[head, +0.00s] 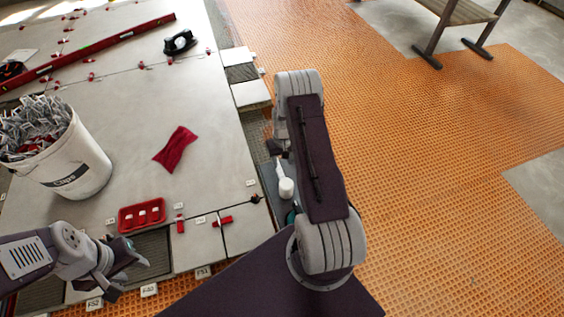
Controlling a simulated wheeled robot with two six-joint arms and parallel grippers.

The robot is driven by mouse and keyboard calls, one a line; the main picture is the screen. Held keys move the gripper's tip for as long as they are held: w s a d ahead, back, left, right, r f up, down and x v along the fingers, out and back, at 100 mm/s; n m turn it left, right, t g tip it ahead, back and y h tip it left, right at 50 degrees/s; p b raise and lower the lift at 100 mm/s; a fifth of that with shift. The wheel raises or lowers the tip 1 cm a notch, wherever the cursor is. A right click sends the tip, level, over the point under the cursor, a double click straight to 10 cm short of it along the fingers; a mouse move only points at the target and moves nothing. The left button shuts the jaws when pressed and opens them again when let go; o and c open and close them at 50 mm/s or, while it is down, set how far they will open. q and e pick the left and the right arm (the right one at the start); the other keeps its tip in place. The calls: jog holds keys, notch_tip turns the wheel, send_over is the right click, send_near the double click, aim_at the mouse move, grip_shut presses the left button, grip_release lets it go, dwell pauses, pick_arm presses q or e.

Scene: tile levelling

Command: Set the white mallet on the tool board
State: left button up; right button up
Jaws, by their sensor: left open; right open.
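The white mallet (286,188) lies on a dark grey board (268,177), which looks like the tool board, beside the tiled area. Its white head is toward the front and its thin handle points away from me. My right arm hides part of the board. My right gripper (273,148) is open, just beyond the handle end; its fingers are small and partly hidden, and I cannot tell whether they touch the mallet. My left gripper (134,272) is open and empty at the lower left, over the front edge of the tiles.
A white bucket of clips (75,175) stands at the left. A red tray (142,215), a red cloth (176,149), a long red level (90,52) and a black tool (180,42) lie on the tiles. Orange matting (430,160) at the right is mostly clear; a bench (455,15) stands far back.

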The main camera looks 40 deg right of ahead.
jog(key=s+a+r+n, duration=0.1)
jog(key=a+r, duration=0.6)
jog(key=r, duration=0.2)
jog(key=s+a+r+n, duration=0.2)
jog(key=s+a+r, duration=0.9)
jog(key=s, duration=0.3)
jog(key=shift+s+a+t, duration=0.3)
jog(key=shift+a+t, duration=0.05)
jog(key=shift+t, duration=0.05)
notch_tip(320, 180, up, 51)
jog(key=p, duration=5.1)
